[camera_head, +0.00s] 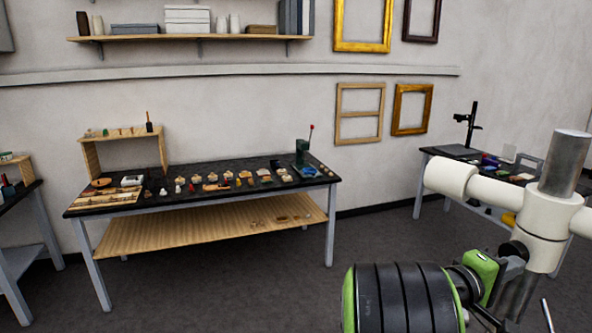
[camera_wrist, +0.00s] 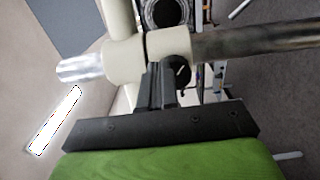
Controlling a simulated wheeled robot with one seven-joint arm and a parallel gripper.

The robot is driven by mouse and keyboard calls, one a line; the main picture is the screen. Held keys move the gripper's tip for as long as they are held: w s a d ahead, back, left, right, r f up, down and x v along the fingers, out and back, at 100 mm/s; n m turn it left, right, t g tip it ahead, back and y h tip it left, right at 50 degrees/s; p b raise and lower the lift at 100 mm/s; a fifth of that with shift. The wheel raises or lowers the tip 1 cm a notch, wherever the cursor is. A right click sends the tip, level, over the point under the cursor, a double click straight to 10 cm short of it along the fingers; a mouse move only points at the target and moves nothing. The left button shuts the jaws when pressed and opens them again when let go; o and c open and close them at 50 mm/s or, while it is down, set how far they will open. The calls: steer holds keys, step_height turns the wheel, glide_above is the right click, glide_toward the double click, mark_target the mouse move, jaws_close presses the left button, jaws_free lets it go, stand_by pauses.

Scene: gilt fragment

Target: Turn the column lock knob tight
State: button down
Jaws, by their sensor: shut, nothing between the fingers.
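A cream cross clamp (camera_head: 545,232) sits around a steel column (camera_head: 565,165) close in front of me at the right. It also shows in the wrist view (camera_wrist: 160,48), where the column runs sideways. A small black knob (camera_head: 514,250) sticks out of the clamp's side; in the wrist view the knob (camera_wrist: 182,72) is partly hidden behind the fingers. My gripper (camera_head: 513,268), with its green body, is right beside the knob. In the wrist view my gripper (camera_wrist: 162,86) has its fingers together, with nothing held. I cannot tell whether the fingertips touch the knob or clamp.
A cream horizontal arm (camera_head: 455,180) reaches left from the clamp, above my gripper. A black-topped table (camera_head: 225,180) with many small pieces stands at the back wall. Another table (camera_head: 440,152) with a black stand (camera_head: 468,128) is behind the clamp. The dark floor between is clear.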

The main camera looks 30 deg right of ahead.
steer(key=d, duration=0.3)
steer(key=shift+s+r+p, duration=0.2)
steer(key=shift+s+p, duration=0.05)
steer(key=shift+p, duration=0.15)
steer(key=shift+w, duration=0.1)
stand_by(0.4)
steer(key=shift+f, duration=0.2)
step_height(320, 180, down, 3)
steer(key=b, duration=0.3)
stand_by(0.5)
